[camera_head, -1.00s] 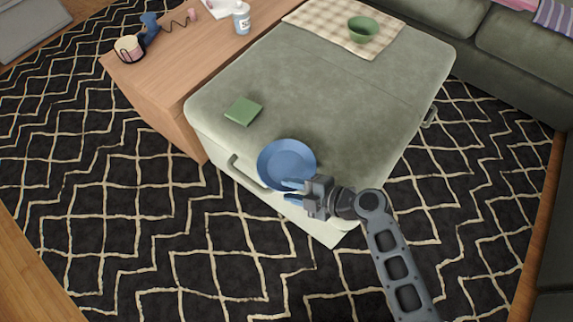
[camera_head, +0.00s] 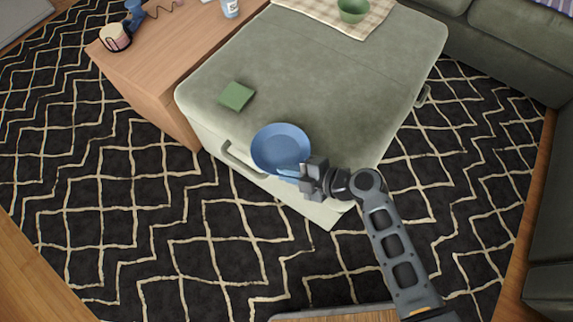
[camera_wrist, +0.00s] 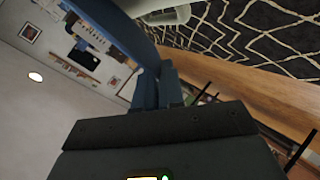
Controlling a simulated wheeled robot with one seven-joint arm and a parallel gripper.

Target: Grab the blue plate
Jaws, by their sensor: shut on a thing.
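The blue plate (camera_head: 280,147) is at the near corner of the green ottoman (camera_head: 300,75) in the head view. My gripper (camera_head: 291,174) is at the plate's near right edge, with its fingers shut on the rim. In the wrist view, the plate (camera_wrist: 118,28) shows as a blue curved band running to my gripper's blue fingers (camera_wrist: 158,88). The fingers partly hide the rim. I cannot tell whether the plate still touches the ottoman.
A green book-like square (camera_head: 236,96) lies on the ottoman. A green bowl (camera_head: 353,10) sits on a checked cloth (camera_head: 378,18) at the back. A wooden table (camera_head: 165,65) adjoins the left side, with a bottle (camera_head: 230,8) on it. Patterned rug (camera_head: 140,235) surrounds the ottoman.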

